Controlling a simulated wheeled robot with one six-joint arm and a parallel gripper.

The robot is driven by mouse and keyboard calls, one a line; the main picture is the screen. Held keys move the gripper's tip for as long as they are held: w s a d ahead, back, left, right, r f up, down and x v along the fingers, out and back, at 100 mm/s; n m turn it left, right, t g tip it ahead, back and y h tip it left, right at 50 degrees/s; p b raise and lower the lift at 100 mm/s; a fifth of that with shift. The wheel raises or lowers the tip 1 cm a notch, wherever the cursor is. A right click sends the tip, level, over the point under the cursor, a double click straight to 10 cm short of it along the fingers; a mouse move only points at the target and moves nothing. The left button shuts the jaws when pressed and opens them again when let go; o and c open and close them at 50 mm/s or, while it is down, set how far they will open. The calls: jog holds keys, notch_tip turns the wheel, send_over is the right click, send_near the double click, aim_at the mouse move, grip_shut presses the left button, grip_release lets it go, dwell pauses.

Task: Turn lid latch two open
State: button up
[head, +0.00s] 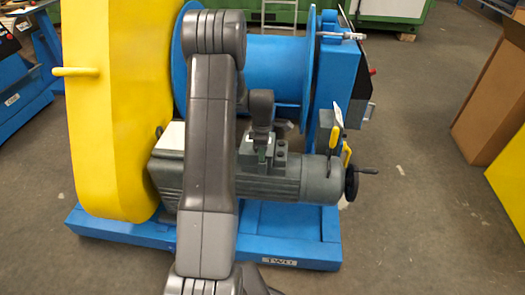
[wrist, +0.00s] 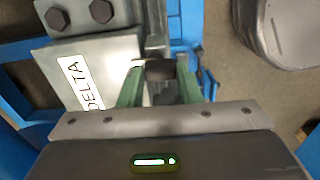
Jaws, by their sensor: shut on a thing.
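In the wrist view, the two green fingers of my gripper (wrist: 160,80) are closed on a small dark latch (wrist: 160,69). The latch is beside a grey metal lid plate (wrist: 112,58) with a white label reading DELTA. Two dark hex bolts are on a grey part above the plate. In the head view, my arm crosses in front of the grey motor (head: 305,180), and the wrist is above the motor's top. The fingertips and latch are too small to tell there. I cannot tell which numbered latch this is.
A yellow guard (head: 110,120) stands left of my arm. A blue drum (head: 272,70) is behind it. Yellow-handled parts (head: 335,138) and a black handwheel (head: 352,182) are at the motor's right end. A blue base frame (head: 290,245) is below.

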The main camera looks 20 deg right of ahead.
jog(key=m, duration=0.4)
jog(key=shift+w+a+m, duration=0.1)
jog(key=shift+m, duration=0.3)
jog(key=m, duration=0.4)
jog(key=shift+w+m, duration=0.1)
jog(key=shift+m, duration=0.2)
jog(key=m, duration=0.4)
jog(key=shift+w, duration=0.1)
jog(key=shift+m, duration=2.1)
jog(key=o, duration=1)
